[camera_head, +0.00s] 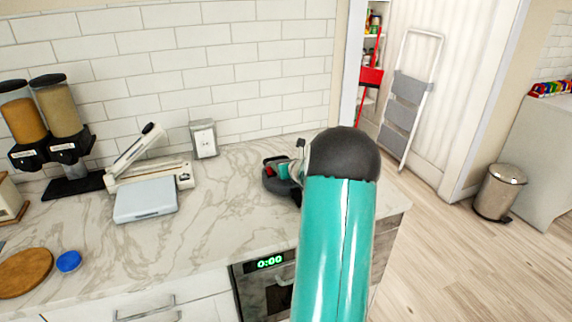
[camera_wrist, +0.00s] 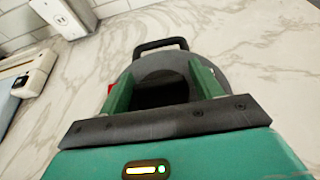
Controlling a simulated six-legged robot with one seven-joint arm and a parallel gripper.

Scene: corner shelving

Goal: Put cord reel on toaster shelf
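The cord reel (camera_head: 270,188) is a dark round thing with a red part, on the marble counter and partly hidden by my arm in the head view. In the wrist view the cord reel (camera_wrist: 161,45) shows as a grey-black disc with a black loop handle at its far side and a bit of red at the left. My gripper (camera_wrist: 160,85) has its green fingers spread wide over the disc, with a dark gap between them. I cannot tell whether the fingers touch the reel. No toaster or toaster shelf is seen.
The marble counter (camera_head: 225,208) is mostly clear left of the reel. A white slicer-like device (camera_head: 150,180), a grey scale (camera_head: 146,202), dispensers (camera_head: 60,120), a round wooden board (camera_head: 25,272) and a blue lid (camera_head: 69,261) stand farther left. A wall outlet (camera_head: 204,139) is behind.

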